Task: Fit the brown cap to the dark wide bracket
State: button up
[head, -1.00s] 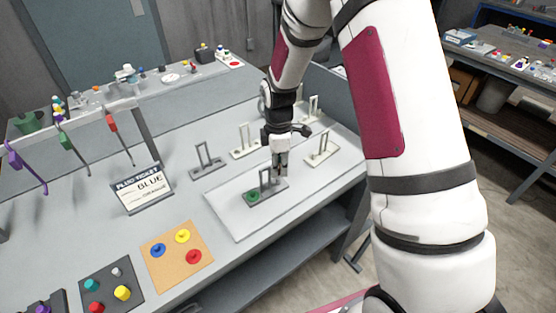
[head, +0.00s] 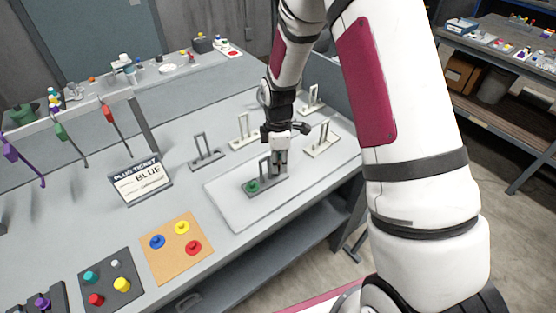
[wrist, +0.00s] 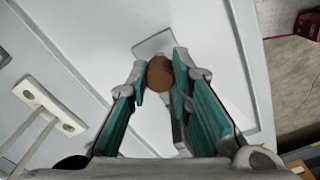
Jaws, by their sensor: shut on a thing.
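My gripper (wrist: 160,75) is shut on a brown cap (wrist: 160,72), whose round top shows between the fingertips in the wrist view. In the head view my gripper (head: 280,168) points down at the right end of a dark grey bracket (head: 266,180) with an upright loop. This bracket lies on a pale mat (head: 230,208) and has a green cap (head: 252,187) at its left end. Part of a grey bracket (wrist: 152,46) shows beyond the brown cap in the wrist view. The fingers hide the bracket's right end, and I cannot tell whether the cap touches it.
Another dark bracket (head: 207,158) stands left of the mat. Pale brackets (head: 243,140) (head: 322,147) stand behind and to the right. A ticket stand reading BLUE (head: 141,181), an orange board with caps (head: 165,262) and a dark cap tray (head: 112,262) are at the left.

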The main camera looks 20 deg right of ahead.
jog(key=shift+f, duration=0.8)
jog(key=o, duration=0.8)
notch_tip(320, 180, up, 12)
